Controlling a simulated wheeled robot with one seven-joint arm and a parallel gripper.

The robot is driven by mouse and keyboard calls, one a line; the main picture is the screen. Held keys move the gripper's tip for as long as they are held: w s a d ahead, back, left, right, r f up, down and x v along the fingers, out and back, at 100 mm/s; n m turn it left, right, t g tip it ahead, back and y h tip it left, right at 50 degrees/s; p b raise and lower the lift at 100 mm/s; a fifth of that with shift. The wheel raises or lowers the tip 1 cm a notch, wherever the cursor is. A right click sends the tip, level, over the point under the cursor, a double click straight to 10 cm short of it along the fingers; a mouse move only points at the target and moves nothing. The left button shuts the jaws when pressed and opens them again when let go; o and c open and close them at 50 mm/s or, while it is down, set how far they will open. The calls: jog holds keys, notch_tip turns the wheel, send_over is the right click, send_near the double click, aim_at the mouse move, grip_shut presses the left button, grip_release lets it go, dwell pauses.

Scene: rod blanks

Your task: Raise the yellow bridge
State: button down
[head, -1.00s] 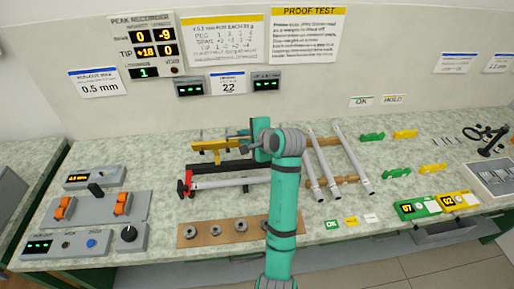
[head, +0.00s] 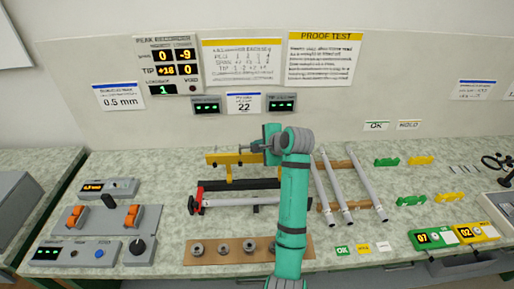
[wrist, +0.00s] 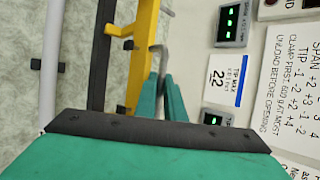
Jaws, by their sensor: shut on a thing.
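The yellow bridge (head: 235,158) is a bar with a downward leg, standing above and behind a black beam (head: 240,184) on the bench. In the wrist view the bridge (wrist: 146,32) runs along the top, left of my fingers. My gripper (head: 260,146) is at the bridge's right end. In the wrist view its teal fingers (wrist: 166,98) are closed around a slim grey bent handle (wrist: 162,54) beside the bridge. How the handle joins the bridge is partly hidden by the fingers and arm.
A pale tube (head: 240,202) lies in front of the beam by a red clamp (head: 196,201). Several grey weights sit on a brown board (head: 208,257). Loose rods (head: 335,195) lie on wooden supports to the right. The wall with displays stands close behind my gripper.

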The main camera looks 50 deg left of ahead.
jog(key=shift+s+f, duration=0.15)
jog(key=shift+f, duration=0.45)
jog(key=c, duration=1.8)
grip_release()
jog(key=shift+c, duration=0.2)
jog(key=v, duration=1.1)
jog(key=shift+w+r, duration=0.25)
jog(key=shift+r, duration=0.25)
jog(key=shift+w, duration=0.1)
